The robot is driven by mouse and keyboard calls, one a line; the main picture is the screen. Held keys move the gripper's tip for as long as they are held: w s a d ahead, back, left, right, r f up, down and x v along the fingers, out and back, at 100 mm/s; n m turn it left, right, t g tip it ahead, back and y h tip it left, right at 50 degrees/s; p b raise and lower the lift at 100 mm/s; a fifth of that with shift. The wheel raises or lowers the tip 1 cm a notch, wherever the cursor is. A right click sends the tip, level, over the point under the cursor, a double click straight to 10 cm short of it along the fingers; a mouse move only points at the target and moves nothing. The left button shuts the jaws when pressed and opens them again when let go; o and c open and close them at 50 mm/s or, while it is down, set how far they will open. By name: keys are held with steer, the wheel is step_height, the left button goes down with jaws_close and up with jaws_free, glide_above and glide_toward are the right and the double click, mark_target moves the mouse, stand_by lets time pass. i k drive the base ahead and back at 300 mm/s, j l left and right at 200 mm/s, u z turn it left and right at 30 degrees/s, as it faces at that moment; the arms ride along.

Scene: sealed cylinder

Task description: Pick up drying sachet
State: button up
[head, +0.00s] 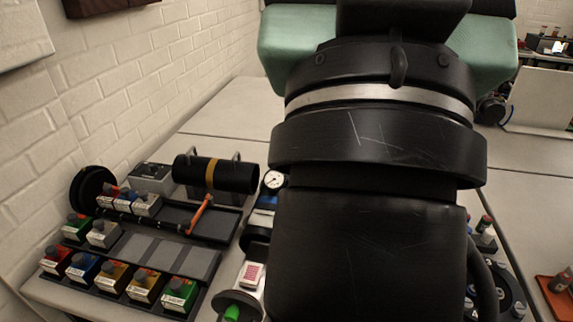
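A small white packet with a red printed panel (253,274) lies just left of my arm in the head view. It may be the drying sachet, but its label is too small to read. My own large black arm fills the middle of the view and hides much of the table. My gripper's fingertips do not show, so I cannot see what it is near or whether it holds anything.
A black cylinder with a yellow band (214,174) lies at the back left. A pressure gauge (272,180) and an orange-handled tool (200,213) are near it. Several coloured boxes (111,275) stand in a black tray at the front left. The back table (232,118) is clear.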

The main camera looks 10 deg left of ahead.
mark_target(252, 273)
steer(key=i+j, duration=0.2)
steer(key=j, duration=0.2)
steer(key=i+j, duration=0.2)
steer(key=j, duration=0.15)
steer(key=i+j+z, duration=0.1)
steer(key=j, duration=0.3)
steer(key=i+j, duration=0.3)
steer(key=j+z, duration=0.05)
steer(key=j, duration=0.05)
